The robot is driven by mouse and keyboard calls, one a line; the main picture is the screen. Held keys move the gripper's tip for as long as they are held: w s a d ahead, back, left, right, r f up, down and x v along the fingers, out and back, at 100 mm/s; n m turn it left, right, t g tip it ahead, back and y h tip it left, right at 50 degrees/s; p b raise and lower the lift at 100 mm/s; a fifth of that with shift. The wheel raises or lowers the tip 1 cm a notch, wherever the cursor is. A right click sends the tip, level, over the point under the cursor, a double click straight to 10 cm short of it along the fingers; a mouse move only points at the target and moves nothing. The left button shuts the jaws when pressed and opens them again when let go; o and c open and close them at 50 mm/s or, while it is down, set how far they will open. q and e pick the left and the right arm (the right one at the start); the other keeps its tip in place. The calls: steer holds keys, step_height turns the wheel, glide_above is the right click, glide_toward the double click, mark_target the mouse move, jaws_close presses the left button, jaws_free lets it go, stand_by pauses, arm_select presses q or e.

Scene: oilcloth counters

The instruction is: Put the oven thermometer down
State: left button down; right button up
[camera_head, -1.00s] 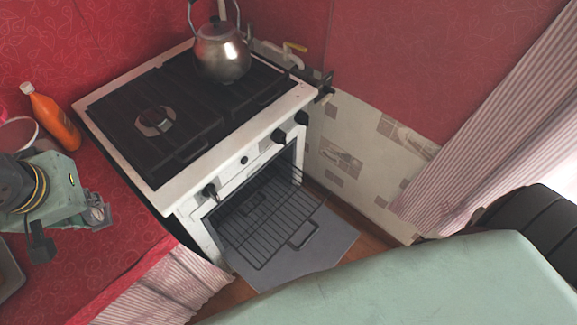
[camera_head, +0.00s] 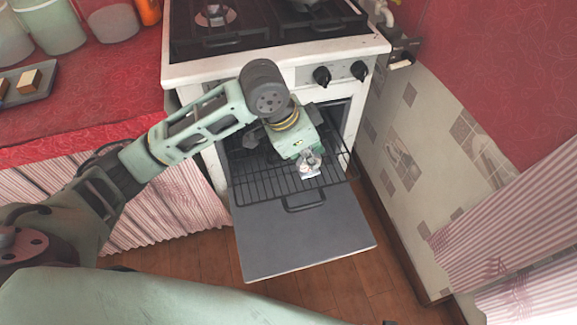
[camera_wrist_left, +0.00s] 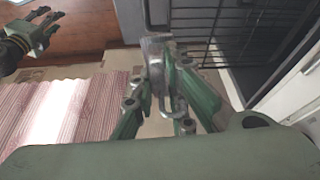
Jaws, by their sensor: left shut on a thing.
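The oven thermometer (camera_head: 311,173) is a small silver-white metal piece at the tip of my left gripper (camera_head: 309,160). In the left wrist view, the thermometer (camera_wrist_left: 157,62) shows as a grey metal piece between the closed fingers (camera_wrist_left: 160,90). The gripper holds it over the right part of the pulled-out oven rack (camera_head: 265,183). I cannot tell whether it touches the wires. My right gripper (camera_wrist_left: 45,28) shows at the upper left of the left wrist view, away from the oven, with its dark fingers apart. It is out of the head view.
The oven door (camera_head: 300,238) is open below the rack. The stove (camera_head: 270,55) stands above, with knobs on its front. A red counter (camera_head: 85,95) with jars (camera_head: 50,22) and a tray (camera_head: 30,90) is at left. A tiled wall (camera_head: 410,150) borders the oven at right.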

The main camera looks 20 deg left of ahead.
arm_select(q)
steer(key=shift+w+d+f+m+b, duration=0.1)
steer(key=shift+d+f+m+b, duration=0.1)
steer(key=shift+f, duration=0.35)
steer(key=shift+d+f+m+b, duration=0.1)
steer(key=shift+d+f, duration=0.05)
steer(key=shift+f, duration=0.4)
steer(key=shift+w+f, duration=0.1)
steer(key=shift+f, duration=0.25)
steer(key=b, duration=0.3)
glide_above(293, 168)
step_height(293, 168, down, 6)
steer(key=shift+f, duration=0.35)
step_height(293, 168, down, 4)
steer(key=shift+w+r+b, duration=0.1)
steer(key=shift+b, duration=0.5)
arm_select(e)
steer(key=w+r, duration=0.2)
steer(key=r, duration=0.4)
steer(key=w+r+t, duration=0.1)
steer(key=w+r, duration=0.1)
steer(key=r, duration=0.5)
steer(key=shift+w+a+r, duration=0.2)
steer(key=shift+w+r, duration=0.05)
steer(key=shift+w, duration=0.1)
arm_select(q)
steer(key=shift+f, duration=0.25)
arm_select(e)
steer(key=shift+f, duration=0.1)
